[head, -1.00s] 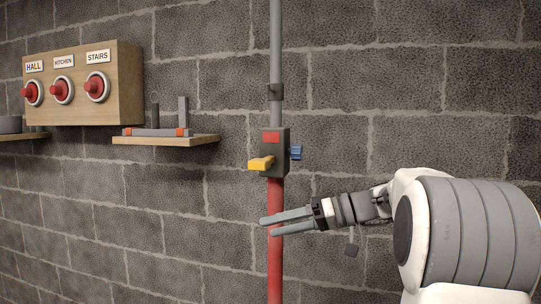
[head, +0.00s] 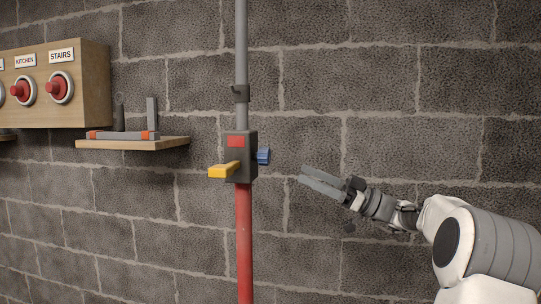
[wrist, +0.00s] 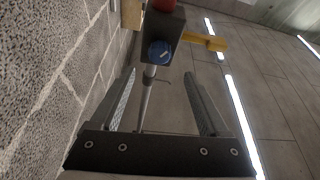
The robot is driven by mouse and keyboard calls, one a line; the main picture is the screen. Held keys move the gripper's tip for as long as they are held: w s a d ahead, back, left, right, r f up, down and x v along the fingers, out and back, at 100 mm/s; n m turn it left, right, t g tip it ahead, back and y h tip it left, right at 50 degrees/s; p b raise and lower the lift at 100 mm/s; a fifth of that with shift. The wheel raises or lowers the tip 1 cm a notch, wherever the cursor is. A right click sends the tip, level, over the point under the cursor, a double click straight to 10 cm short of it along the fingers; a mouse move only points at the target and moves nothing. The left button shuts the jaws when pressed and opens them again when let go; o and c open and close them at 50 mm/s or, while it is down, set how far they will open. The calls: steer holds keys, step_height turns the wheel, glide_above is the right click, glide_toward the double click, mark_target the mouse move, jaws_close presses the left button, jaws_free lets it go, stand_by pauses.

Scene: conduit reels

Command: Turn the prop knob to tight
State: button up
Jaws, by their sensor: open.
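The prop is a grey pole (head: 241,45) above and a red pole (head: 244,240) below, joined at a dark block (head: 240,170). A blue knob (head: 263,156) sticks out of the block's right side. A yellow lever (head: 223,170) sticks out toward the left front. My gripper (head: 302,174) is to the right of the knob and slightly lower, apart from it, open and empty. In the wrist view the blue knob (wrist: 160,52) faces the camera, ahead of the two open fingers (wrist: 157,88). A mark on its face is too small to read.
A wooden shelf (head: 150,145) with a grey and orange tool (head: 125,135) is left of the pole. A wooden box (head: 95,85) with red buttons hangs further left. The block wall stands close behind. The wall right of the pole is bare.

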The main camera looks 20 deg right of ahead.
mark_target(270, 159)
steer(key=p+x, duration=0.2)
steer(key=x, duration=0.8)
steer(key=shift+w+a+r, duration=0.1)
steer(key=shift+w+a, duration=0.05)
steer(key=shift+a, duration=0.1)
jaws_close()
